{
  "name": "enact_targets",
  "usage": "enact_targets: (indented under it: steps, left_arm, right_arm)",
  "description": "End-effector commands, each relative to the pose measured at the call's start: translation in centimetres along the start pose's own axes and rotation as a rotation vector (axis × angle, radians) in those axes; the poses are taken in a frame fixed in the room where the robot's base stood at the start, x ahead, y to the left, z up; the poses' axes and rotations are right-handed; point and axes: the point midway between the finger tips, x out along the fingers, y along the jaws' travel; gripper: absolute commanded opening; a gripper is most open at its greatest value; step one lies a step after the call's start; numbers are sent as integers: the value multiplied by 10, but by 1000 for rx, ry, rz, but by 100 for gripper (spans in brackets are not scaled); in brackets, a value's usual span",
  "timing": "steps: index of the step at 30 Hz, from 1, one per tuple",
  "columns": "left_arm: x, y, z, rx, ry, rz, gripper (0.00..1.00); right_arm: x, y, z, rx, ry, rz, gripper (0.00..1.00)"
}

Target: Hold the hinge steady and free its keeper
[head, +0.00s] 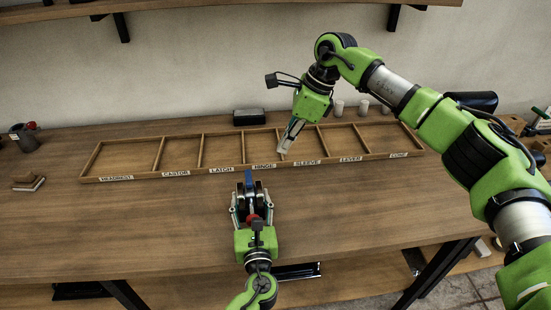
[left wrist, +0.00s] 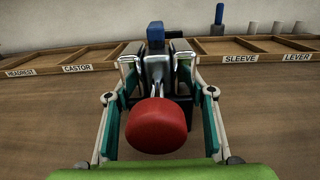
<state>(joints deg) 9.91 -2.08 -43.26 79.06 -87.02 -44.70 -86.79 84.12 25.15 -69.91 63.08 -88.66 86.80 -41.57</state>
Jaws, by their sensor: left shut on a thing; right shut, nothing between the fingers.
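My left gripper (head: 250,196) is shut on the hinge, above the wooden bench in front of the labelled tray. In the left wrist view the hinge (left wrist: 156,70) is a dark and metallic piece between the two fingertips. It has a blue block (left wrist: 155,37) at its far end, which also shows in the head view (head: 248,180). A round red part (left wrist: 157,126) is at its near end, hiding some of the metal behind it. I cannot tell which part is the keeper. My right gripper (head: 285,148) is shut and empty over the tray near the HINGE label, apart from the hinge.
The shallow wooden tray (head: 140,178) has several labelled compartments that look empty. Behind it are a black box (head: 249,117) and pale cylinders (head: 339,108). A small blue-topped thing (left wrist: 219,14) stands near them. The bench is clear left and right of the left gripper.

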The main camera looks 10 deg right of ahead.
Motion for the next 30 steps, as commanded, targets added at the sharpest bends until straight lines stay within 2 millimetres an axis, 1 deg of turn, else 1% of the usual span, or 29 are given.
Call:
enact_targets:
  steps: [1, 4, 14, 15, 16, 17, 26, 29, 30]
  left_arm:
    - [0, 1, -1, 0, 1, 3, 10]
    - [0, 2, -1, 0, 1, 4, 10]
    - [0, 2, -1, 0, 1, 4, 10]
    - [0, 2, -1, 0, 1, 5, 60]
    - [0, 2, -1, 0, 1, 5, 68]
    - [0, 2, -1, 0, 1, 5, 69]
    - [0, 2, 0, 0, 0, 4, 69]
    - [-5, 2, -1, 0, 1, 3, 69]
    - [-9, 2, -1, 0, 2, 3, 69]
  right_arm:
    - [-7, -1, 0, 1, 1, -2, 0]
    - [-14, -2, 0, 0, 0, -1, 0]
    - [-17, -2, 0, 1, 1, 0, 0]
    - [-17, -2, 0, 1, 1, 0, 0]
    - [-17, -2, 0, 1, 1, 0, 0]
    - [-17, -2, 0, 1, 1, 0, 0]
    - [-17, -2, 0, 1, 1, -1, 0]
    - [-17, -2, 0, 1, 1, -1, 0]
    - [-17, -2, 0, 1, 1, -1, 0]
